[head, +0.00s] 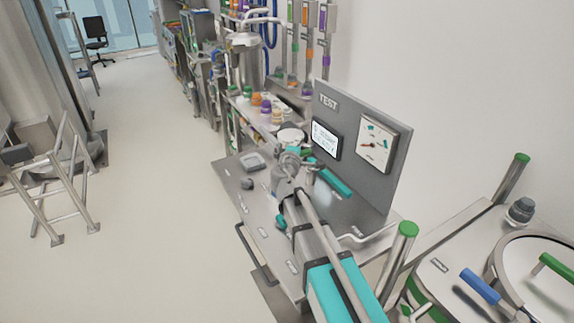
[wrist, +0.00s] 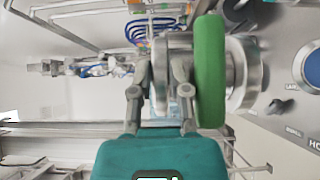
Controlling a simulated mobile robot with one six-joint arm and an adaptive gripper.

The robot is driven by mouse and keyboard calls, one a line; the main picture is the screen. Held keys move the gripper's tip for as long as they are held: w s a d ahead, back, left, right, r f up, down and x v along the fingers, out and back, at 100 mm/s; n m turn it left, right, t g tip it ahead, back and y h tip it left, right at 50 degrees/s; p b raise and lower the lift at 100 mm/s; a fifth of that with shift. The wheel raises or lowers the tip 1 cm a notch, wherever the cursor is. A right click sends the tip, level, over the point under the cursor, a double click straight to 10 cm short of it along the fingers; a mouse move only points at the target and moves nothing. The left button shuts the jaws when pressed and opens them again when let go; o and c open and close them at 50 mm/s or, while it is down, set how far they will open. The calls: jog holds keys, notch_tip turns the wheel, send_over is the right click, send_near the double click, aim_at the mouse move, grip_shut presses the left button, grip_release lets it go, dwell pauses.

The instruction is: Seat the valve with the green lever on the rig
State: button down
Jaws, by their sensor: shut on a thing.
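The valve is a round metal body (wrist: 244,75) with a thick green lever (wrist: 209,70), in the upper right of the wrist view. My gripper (wrist: 160,75) is shut on the valve's metal part, just left of the lever in that view. In the head view my gripper (head: 288,165) is over the test bench, and my arm and the gripper hide most of the valve. The rig is the grey bench top (head: 262,222) with an upright TEST panel (head: 345,98). Whether the valve touches the rig cannot be told.
The panel carries a display (head: 326,139) and a gauge plate (head: 375,145). A teal bar (head: 334,182) lies in front of it. A green-capped post (head: 408,229) stands near right.

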jog(key=w+a+f+b, duration=0.4)
jog(key=w+f+b, duration=0.5)
jog(key=f+b, duration=0.1)
jog(key=shift+a+f+h, duration=0.3)
jog(key=shift+f, duration=0.4)
jog(key=shift+f+b, duration=0.25)
jog(key=shift+b, duration=0.2)
notch_tip(320, 180, down, 7)
jog(key=b, duration=0.7)
jog(key=shift+f+b, duration=2.05)
jog(key=shift+b, duration=0.05)
dwell(2.7)
